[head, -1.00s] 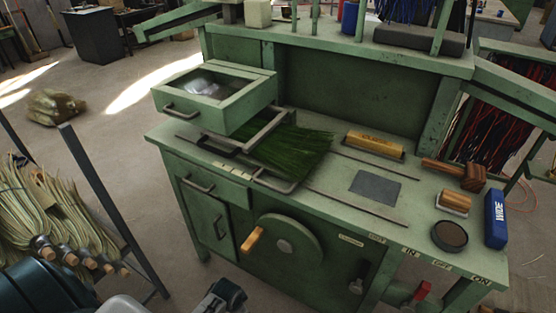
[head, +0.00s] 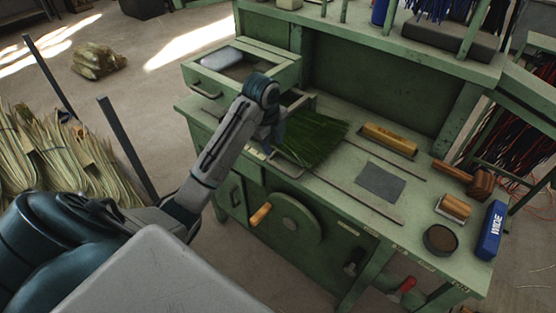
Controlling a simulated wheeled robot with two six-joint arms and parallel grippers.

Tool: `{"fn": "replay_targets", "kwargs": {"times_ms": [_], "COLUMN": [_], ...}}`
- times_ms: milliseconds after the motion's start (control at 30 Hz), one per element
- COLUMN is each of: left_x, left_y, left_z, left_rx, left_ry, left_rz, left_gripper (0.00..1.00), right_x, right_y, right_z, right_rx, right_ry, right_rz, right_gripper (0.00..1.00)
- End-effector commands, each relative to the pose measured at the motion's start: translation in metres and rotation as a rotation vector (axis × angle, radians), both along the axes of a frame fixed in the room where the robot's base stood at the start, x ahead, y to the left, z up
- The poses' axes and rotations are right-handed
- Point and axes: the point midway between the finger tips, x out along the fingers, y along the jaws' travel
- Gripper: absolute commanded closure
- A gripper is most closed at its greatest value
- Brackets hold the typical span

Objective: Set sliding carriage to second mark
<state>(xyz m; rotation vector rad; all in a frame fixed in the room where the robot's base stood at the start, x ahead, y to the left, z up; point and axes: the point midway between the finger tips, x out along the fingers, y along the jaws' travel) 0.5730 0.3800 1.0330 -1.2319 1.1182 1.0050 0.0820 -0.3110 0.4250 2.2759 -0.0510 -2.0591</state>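The sliding carriage (head: 290,168) is a metal frame on the left part of the green bench top. A bundle of green bristles (head: 318,138) lies in it. My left gripper (head: 272,138) is at the carriage's left side, over or against its frame. My own wrist hides the fingertips, so I cannot tell if they touch or grip it. Small pale mark labels (head: 256,153) on the bench's front edge are mostly hidden by my arm. Two thin rails (head: 352,196) run right from the carriage. My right gripper is not in view.
An open drawer box (head: 240,75) stands behind my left wrist. A yellow block (head: 389,139), a grey plate (head: 380,181), a wooden mallet (head: 465,178), a brush (head: 453,208), a round tin (head: 440,240) and a blue WIDE box (head: 490,230) lie to the right.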

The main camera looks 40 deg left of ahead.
Motion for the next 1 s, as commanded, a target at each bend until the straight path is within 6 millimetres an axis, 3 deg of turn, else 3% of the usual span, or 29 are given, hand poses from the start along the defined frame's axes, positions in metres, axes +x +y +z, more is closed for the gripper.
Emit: {"fn": "replay_targets", "kwargs": {"times_ms": [233,300,600,800,1000], "left_x": [0.005,0.007,0.016,0.019,0.019], "left_y": [-0.001,-0.001,-0.002,-0.002,-0.001], "left_z": [-0.035,-0.042,-0.092,-0.105,-0.106], "left_rx": [0.000,-0.002,-0.001,0.000,0.001], "left_ry": [0.002,0.007,0.003,0.002,0.001], "left_rz": [-0.002,-0.002,0.000,-0.001,-0.001], "left_gripper": [0.64,0.64,0.64,0.64,0.64], "right_x": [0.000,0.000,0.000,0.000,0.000], "right_y": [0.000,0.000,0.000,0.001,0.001], "right_z": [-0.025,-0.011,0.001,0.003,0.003], "right_rx": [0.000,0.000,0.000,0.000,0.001], "right_ry": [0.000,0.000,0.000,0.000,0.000], "right_rz": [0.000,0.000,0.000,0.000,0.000], "right_gripper": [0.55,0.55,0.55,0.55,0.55]}}
